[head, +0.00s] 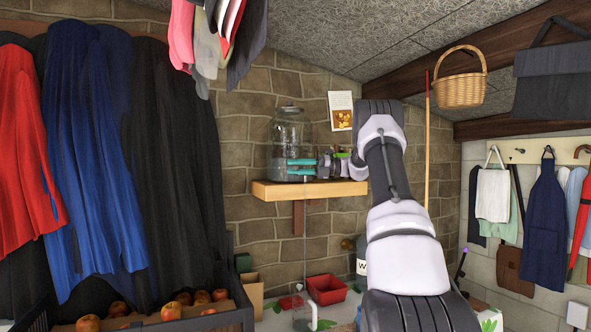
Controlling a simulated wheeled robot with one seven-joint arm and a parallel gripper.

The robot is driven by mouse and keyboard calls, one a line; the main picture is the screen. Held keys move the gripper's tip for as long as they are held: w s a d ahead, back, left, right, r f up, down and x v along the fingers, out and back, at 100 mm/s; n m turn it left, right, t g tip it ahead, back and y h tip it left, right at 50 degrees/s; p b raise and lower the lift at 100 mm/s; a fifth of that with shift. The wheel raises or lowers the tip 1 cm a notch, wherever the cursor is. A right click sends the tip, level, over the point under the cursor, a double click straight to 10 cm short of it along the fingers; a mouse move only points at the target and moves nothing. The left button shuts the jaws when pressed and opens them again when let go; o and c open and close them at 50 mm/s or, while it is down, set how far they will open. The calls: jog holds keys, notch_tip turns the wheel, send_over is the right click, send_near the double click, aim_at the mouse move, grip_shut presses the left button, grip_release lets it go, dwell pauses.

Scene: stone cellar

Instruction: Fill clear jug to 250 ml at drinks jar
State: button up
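A clear glass drinks jar (288,128) with a lid stands on a wooden wall shelf (325,188). My gripper (292,167) reaches in from the right, its two teal fingers at the lower front of the jar. The fingers lie a little apart, one above the other. The tap is hidden or too small to make out, and I cannot tell whether they hold it. A thin pale vertical line (305,235), apparently a stream, runs from below the fingers to a clear jug (302,316) low down. The jug is small here, and its level and marks cannot be read.
A red tray (327,289) lies right of the jug, and a cardboard box (252,295) stands left. A dark crate (235,318) of apples is at lower left below hanging coats (95,150). A wicker basket (460,90) hangs at upper right.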

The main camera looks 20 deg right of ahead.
jog(key=shift+d, duration=0.15)
jog(key=shift+s+d, duration=0.1)
jog(key=shift+d, duration=0.25)
jog(key=v, duration=1)
jog(key=shift+c, duration=0.3)
